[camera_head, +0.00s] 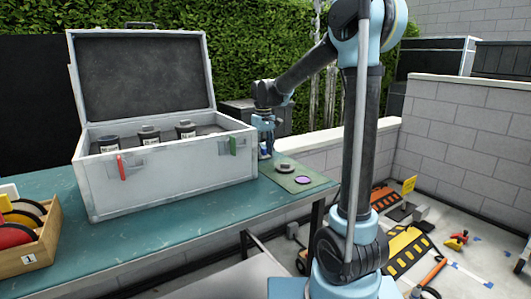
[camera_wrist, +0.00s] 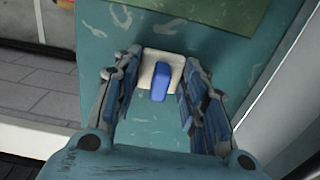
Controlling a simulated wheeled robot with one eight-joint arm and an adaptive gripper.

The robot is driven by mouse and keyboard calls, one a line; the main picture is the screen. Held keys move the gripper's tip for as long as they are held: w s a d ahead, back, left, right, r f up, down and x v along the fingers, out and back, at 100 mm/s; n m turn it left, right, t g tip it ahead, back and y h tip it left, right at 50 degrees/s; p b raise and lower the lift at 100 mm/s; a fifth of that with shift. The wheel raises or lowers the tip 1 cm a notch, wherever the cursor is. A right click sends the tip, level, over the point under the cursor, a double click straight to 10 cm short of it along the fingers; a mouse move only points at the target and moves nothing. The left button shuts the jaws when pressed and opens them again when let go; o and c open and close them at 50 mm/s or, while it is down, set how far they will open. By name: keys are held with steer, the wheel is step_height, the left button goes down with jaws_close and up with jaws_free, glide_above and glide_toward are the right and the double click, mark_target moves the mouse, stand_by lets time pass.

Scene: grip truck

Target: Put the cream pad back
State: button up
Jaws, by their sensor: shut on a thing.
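The cream pad (camera_wrist: 164,56) is a small pale square with a blue block (camera_wrist: 160,82) on it. In the wrist view it lies between the two blue-padded fingers of my gripper (camera_wrist: 163,64), which is shut on it. In the head view my gripper (camera_head: 266,143) is low at the far right end of the teal table, behind the case's right corner. A small white and blue bit shows under it there. The fingertips are too small in that view to show the contact, and I cannot tell whether the pad touches the table.
An open grey case (camera_head: 180,172) with several black-lidded jars stands on the teal table (camera_head: 160,232). A green mat (camera_head: 318,180) holds a grey round thing (camera_head: 285,166) and a purple disc (camera_head: 303,180). A wooden crate (camera_head: 38,255) marked 1, with coloured discs, is at left.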

mark_target(263, 148)
steer(key=o, duration=1)
steer(key=shift+f, duration=0.1)
step_height(263, 148, up, 12)
steer(key=shift+r, duration=0.15)
stand_by(0.3)
